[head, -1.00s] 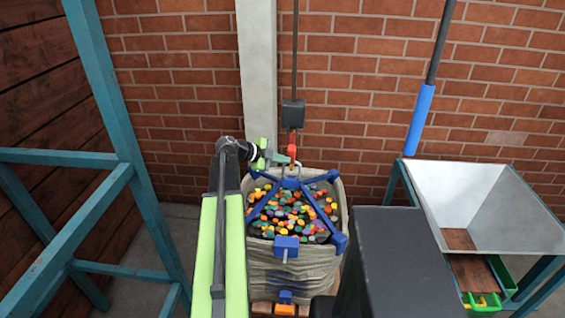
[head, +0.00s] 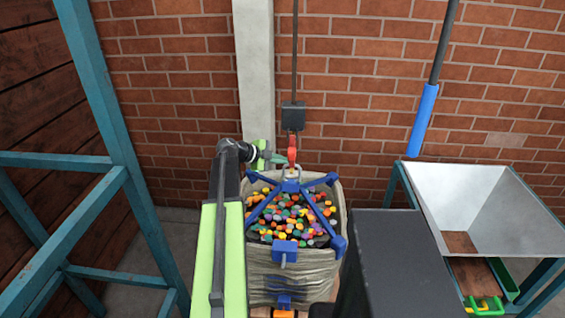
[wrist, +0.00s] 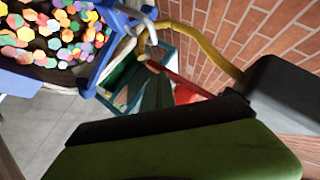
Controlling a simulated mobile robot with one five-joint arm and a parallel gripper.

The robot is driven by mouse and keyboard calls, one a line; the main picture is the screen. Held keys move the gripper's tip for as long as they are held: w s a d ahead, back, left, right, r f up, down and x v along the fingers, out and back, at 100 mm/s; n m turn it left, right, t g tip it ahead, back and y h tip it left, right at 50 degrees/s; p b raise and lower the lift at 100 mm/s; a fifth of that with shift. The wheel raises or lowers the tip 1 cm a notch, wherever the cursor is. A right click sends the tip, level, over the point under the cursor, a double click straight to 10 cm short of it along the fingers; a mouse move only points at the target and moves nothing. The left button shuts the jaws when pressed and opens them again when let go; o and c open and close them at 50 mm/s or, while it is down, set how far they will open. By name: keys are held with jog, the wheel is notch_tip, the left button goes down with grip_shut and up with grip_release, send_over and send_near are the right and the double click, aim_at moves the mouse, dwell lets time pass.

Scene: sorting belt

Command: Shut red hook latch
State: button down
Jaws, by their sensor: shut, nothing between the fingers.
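The red hook latch (head: 292,150) hangs below a dark hook block (head: 293,115) above the bag. In the wrist view the red latch (wrist: 180,88) slants beside the curved yellow hook (wrist: 205,42), and a pale ring (wrist: 150,35) sits by the hook's end. I cannot tell whether the latch meets the hook tip. My gripper (head: 282,160) is shut and empty, its green fingertips just left of the latch. In the wrist view my gripper (wrist: 145,88) shows its fingers close by the latch's near end; I cannot tell if they touch.
The bag (head: 290,272) of coloured pieces has a blue frame (head: 285,248) on top, under the hook. A teal frame (head: 95,130) stands left. A metal hopper (head: 460,200) is at right. A brick wall (head: 400,100) and a pale post (head: 257,80) are behind.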

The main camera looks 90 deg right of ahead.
jog(key=shift+f, duration=0.15)
jog(key=w+a, duration=0.7)
jog(key=a, duration=0.3)
jog(key=shift+w+a, duration=0.2)
jog(key=shift+a, duration=0.15)
